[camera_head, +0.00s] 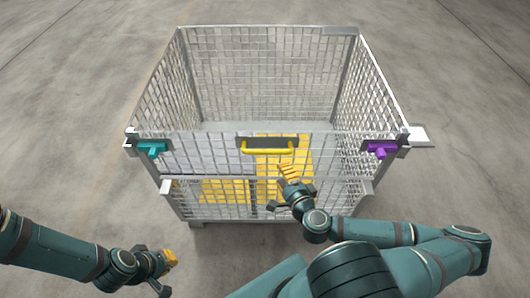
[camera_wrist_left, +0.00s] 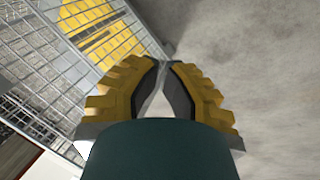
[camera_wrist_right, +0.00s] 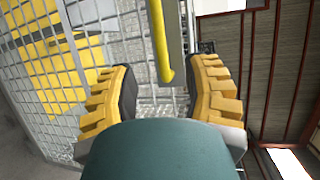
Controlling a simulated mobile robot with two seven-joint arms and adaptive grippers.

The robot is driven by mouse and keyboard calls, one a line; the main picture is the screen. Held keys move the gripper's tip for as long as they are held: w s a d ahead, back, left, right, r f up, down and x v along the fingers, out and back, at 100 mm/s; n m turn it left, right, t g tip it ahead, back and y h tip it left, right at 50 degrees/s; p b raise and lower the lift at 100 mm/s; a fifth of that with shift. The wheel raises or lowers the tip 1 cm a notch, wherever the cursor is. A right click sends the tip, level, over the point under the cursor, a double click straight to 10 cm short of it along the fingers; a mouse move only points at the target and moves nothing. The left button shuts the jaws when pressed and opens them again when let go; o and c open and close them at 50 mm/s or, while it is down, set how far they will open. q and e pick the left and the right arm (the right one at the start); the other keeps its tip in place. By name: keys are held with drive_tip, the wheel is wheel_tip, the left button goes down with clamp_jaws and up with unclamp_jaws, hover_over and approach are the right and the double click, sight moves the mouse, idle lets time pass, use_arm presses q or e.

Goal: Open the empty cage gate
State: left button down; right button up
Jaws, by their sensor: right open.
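The wire-mesh cage (camera_head: 180,31) stands in front of me and looks empty. Its front gate (camera_head: 215,157) is upright, with a yellow handle (camera_head: 268,151) on a dark plate at the top middle. A teal latch (camera_head: 152,150) is at the gate's left end and a purple latch (camera_head: 381,150) at its right end. My right gripper (camera_head: 287,171) is just below and right of the handle. In the right wrist view its open fingers (camera_wrist_right: 160,85) have the yellow handle bar (camera_wrist_right: 159,45) between their tips. My left gripper (camera_head: 172,260) is low at the left, away from the cage, its fingertips close together.
A lower front panel (camera_head: 215,192) with yellow patches lies beneath the gate. A light metal bracket (camera_head: 417,136) sticks out at the cage's right front corner. The concrete floor (camera_head: 70,120) around the cage is clear.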

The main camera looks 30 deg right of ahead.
sight(268, 153)
drive_tip(key=b+x, duration=0.3)
drive_tip(key=x, duration=0.9)
drive_tip(key=shift+w+a, duration=0.1)
drive_tip(key=shift+w, duration=0.2)
clamp_jaws()
